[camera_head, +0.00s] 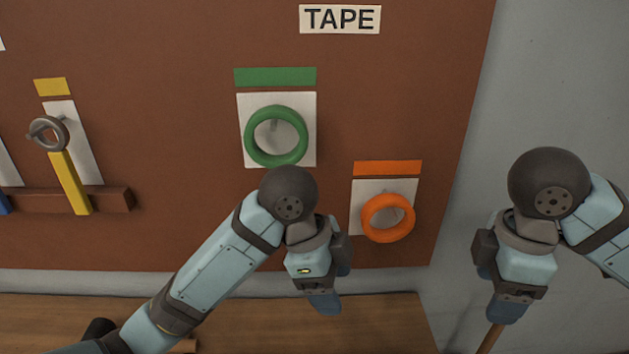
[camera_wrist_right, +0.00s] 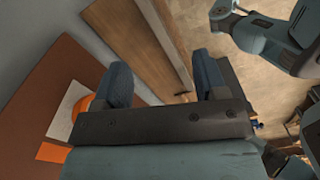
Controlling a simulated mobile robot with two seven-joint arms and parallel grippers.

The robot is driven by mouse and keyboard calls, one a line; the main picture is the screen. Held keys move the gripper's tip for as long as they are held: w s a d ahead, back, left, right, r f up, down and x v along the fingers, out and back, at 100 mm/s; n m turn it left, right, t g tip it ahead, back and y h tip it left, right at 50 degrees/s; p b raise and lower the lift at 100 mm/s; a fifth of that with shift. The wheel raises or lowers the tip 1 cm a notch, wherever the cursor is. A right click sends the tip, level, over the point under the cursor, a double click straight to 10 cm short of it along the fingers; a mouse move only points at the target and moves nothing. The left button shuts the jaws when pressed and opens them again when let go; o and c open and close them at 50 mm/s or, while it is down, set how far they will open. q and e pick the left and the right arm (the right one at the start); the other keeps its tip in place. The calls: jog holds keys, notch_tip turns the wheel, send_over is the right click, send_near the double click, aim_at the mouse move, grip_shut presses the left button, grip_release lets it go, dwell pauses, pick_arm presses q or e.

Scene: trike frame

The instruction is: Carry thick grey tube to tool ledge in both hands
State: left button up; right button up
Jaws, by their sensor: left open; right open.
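I see no thick grey tube in either view. A narrow red-brown ledge (camera_head: 113,199) runs along the board at the left of the head view; I cannot tell whether it is the tool ledge. My left gripper (camera_head: 322,303) points down in front of the board, below the green ring, with nothing visible in it. My right gripper (camera_head: 507,310) points down in front of the grey wall. In the right wrist view its two blue-grey fingers (camera_wrist_right: 162,82) stand wide apart, with nothing between them.
A green ring (camera_head: 248,137) and an orange ring (camera_head: 368,223) hang on the board under the TAPE label (camera_head: 340,19). A yellow-handled tool (camera_head: 72,185) hangs at the left. A wooden surface (camera_head: 375,325) lies below. A thin brown rod (camera_head: 490,338) shows below my right gripper.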

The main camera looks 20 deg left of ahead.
notch_tip(320, 180, up, 6)
jog(key=shift+a+r, duration=0.15)
jog(key=shift+a, duration=0.05)
dwell(0.7)
